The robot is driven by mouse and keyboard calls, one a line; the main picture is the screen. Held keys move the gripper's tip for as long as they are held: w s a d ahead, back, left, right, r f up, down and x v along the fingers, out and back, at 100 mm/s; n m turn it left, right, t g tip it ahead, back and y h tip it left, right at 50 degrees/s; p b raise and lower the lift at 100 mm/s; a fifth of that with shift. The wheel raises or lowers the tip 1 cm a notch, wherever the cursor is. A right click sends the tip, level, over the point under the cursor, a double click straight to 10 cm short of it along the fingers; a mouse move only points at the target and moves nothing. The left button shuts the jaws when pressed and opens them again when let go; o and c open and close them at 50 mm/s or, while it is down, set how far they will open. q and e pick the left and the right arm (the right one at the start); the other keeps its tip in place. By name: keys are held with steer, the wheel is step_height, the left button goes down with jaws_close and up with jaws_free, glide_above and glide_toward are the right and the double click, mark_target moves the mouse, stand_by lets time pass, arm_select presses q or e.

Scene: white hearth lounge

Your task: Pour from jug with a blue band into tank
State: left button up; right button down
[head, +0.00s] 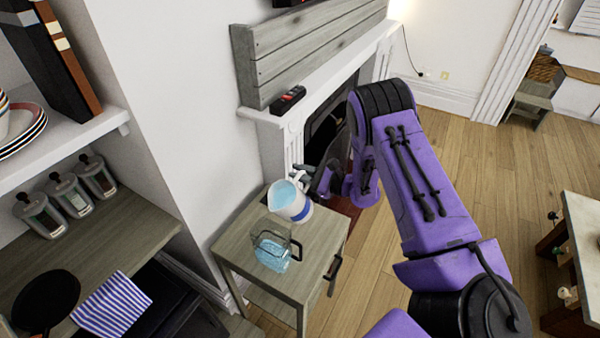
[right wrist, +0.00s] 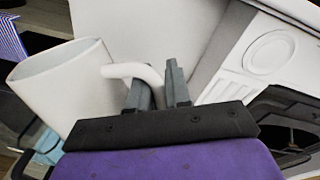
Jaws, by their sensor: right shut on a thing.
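The white jug with a blue band (head: 304,213) is in the head view, behind and slightly right of the tank. It leans with its mouth towards the left, and light blue liquid shows inside. My right gripper (head: 304,171) is shut on its handle; the wrist view shows the fingers (right wrist: 158,92) at the handle and the white jug (right wrist: 62,88) to their left. The tank (head: 272,248) is clear with a dark rim and handle, and stands on the small table with blue liquid low inside. No pouring stream is visible. My left gripper is out of view.
The small grey wooden table (head: 322,236) stands by the white wall and fireplace (head: 270,122). A counter with several jars (head: 72,196), a dark pan (head: 45,300) and a striped cloth (head: 112,304) is at the left. Open wooden floor (head: 470,160) lies to the right.

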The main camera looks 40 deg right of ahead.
steer(key=shift+f+b, duration=0.5)
steer(key=shift+a+r+n, duration=0.15)
steer(key=shift+r+n, duration=0.35)
steer(key=shift+r, duration=0.15)
steer(key=shift+a+r+n+p, duration=0.2)
steer(key=shift+r+n+p, duration=0.15)
steer(key=shift+r+n, duration=0.25)
steer(key=shift+s+r+h+p, duration=0.15)
steer(key=shift+r+h+p, duration=0.2)
steer(key=shift+p, duration=0.3)
steer(key=shift+f+g, duration=0.1)
steer(key=shift+g, duration=0.2)
